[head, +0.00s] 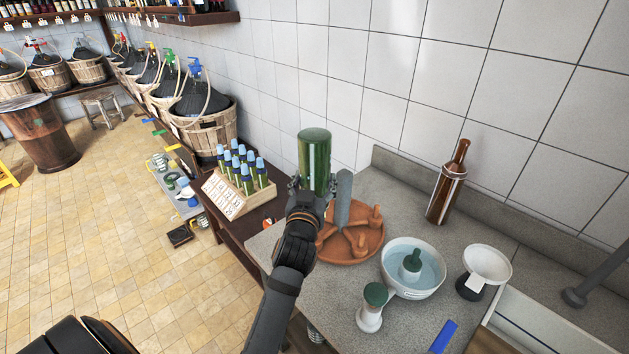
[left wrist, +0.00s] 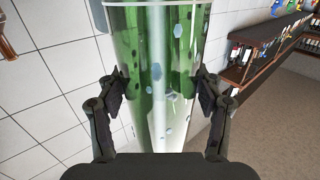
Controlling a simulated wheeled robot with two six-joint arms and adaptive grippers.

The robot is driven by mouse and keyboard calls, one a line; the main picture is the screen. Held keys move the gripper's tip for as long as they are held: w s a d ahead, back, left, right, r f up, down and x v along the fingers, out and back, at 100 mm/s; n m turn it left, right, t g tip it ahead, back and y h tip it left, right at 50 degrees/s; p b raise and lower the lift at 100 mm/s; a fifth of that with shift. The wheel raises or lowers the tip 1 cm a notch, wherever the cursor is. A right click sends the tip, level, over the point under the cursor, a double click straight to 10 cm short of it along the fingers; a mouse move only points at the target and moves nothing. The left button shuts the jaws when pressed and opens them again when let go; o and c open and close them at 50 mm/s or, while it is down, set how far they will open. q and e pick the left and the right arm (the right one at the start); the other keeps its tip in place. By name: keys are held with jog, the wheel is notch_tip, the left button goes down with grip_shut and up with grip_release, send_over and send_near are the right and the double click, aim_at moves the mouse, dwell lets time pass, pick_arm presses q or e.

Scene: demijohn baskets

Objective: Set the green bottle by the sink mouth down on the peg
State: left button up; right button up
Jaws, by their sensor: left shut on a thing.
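The green bottle (head: 314,155) is in my left gripper (head: 312,188), its broad flat end up. Its lower part is hidden behind the gripper in the head view. In the left wrist view the wet green glass (left wrist: 155,65), with drops on it, stands between the two fingers (left wrist: 157,90), which press on its sides. A round terracotta rack (head: 348,255) lies on the counter just right of and below the bottle, with several short pegs (head: 376,216). A tall grey upright (head: 343,195) stands at the rack, close beside the bottle in the picture. My right gripper is not in view.
A brown bottle (head: 447,190) stands on the grey counter by the wall. A bowl of water (head: 413,285), a white funnel-shaped vessel (head: 487,264) and a green-topped white piece (head: 372,308) stand at the front right. A crate of small bottles (head: 240,190) is to the left.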

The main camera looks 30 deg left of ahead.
aim_at(314, 153)
pick_arm(q)
jog(key=shift+f+b, duration=0.95)
jog(key=shift+f, duration=0.2)
jog(key=o, duration=1.8)
jog(key=shift+o, duration=0.2)
notch_tip(314, 153, up, 10)
